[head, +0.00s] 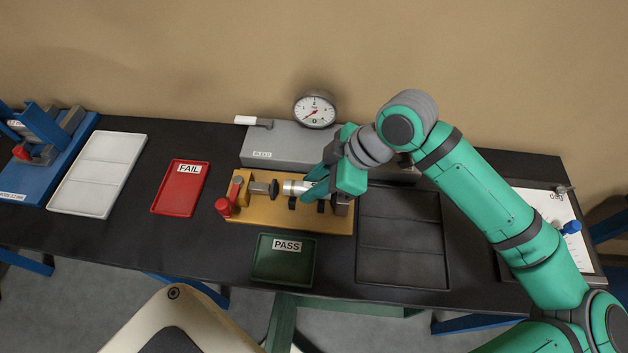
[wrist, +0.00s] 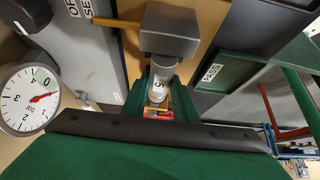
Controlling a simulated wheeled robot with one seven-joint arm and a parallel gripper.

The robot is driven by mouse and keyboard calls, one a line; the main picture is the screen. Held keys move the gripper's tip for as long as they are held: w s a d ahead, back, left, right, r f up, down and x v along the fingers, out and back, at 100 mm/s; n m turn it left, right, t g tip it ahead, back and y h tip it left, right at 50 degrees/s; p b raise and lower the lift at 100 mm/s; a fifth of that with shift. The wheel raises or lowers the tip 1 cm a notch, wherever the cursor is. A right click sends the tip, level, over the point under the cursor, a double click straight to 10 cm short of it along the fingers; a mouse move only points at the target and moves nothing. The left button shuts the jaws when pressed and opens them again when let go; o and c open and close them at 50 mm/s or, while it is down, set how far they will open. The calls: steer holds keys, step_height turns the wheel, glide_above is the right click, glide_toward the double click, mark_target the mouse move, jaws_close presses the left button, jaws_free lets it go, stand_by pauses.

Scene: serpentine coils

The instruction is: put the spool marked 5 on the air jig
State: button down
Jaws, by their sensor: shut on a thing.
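My gripper (head: 318,190) is shut on the spool (head: 297,187), a pale, silvery cylinder. The "5" on the spool (wrist: 160,80) reads in the wrist view, where the spool lies between the fingers. The air jig (head: 263,213) is a yellow base with a red-handled clamp and dark plunger at its left end and a grey block at its right end. The spool lies along the jig, over its middle, between plunger and block. My fingers hide part of it, so I cannot tell whether it rests on the supports. The jig's grey end block (wrist: 172,38) shows close to the spool in the wrist view.
A grey box with a dial gauge (head: 315,110) stands behind the jig. The green PASS tray (head: 283,272) is in front, the red FAIL tray (head: 180,200) to the left. A black compartment tray (head: 403,269) at the right and a white tray (head: 84,202) look empty.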

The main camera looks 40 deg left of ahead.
steer(key=shift+f, duration=0.75)
stand_by(0.3)
steer(key=c, duration=1.3)
jaws_free()
steer(key=shift+c, duration=0.2)
steer(key=v, duration=1)
steer(key=shift+w+d+r, duration=0.15)
steer(key=shift+d+r, duration=0.05)
steer(key=shift+r, duration=0.15)
